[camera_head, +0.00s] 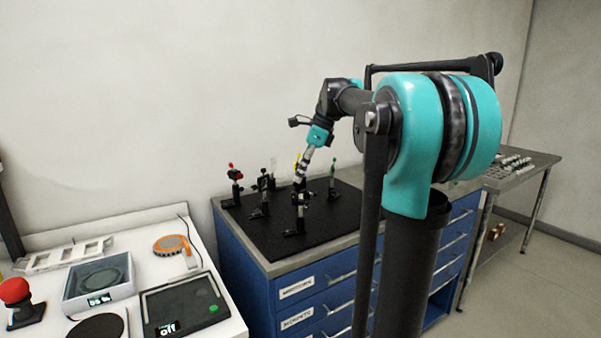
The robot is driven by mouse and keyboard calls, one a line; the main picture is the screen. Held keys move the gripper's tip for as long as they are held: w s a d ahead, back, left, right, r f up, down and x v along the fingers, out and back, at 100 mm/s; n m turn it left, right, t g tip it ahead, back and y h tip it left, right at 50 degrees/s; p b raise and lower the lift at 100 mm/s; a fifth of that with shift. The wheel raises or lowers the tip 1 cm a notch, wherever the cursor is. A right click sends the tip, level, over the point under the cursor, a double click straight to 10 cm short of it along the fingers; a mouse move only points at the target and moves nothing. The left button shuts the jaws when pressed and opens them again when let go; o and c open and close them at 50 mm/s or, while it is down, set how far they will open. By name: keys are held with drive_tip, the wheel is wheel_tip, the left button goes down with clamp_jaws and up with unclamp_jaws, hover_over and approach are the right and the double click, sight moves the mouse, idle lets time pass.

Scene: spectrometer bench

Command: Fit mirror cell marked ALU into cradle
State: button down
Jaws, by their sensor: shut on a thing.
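My gripper (300,178) reaches down over the black optics board (325,222) on the blue drawer cabinet. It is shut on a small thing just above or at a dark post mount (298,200). The held thing is too small and too covered to identify, and no ALU mark can be read. I cannot tell which mount is the cradle, or whether the held thing touches it.
Other posts stand close by: one with a red top (235,187), a dark one (264,200) and one with a green top (333,180). A white bench (215,275) with instruments is at left. A grey table (515,170) with small parts is at right.

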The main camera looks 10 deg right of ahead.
drive_tip(key=shift+f, duration=0.25)
drive_tip(key=shift+f, duration=0.35)
drive_tip(key=shift+f, duration=0.2)
drive_tip(key=shift+r, duration=0.85)
drive_tip(key=shift+f, duration=0.3)
drive_tip(key=shift+f, duration=0.35)
drive_tip(key=shift+f, duration=0.15)
idle(0.5)
drive_tip(key=shift+r, duration=0.75)
drive_tip(key=shift+f, duration=0.3)
idle(0.7)
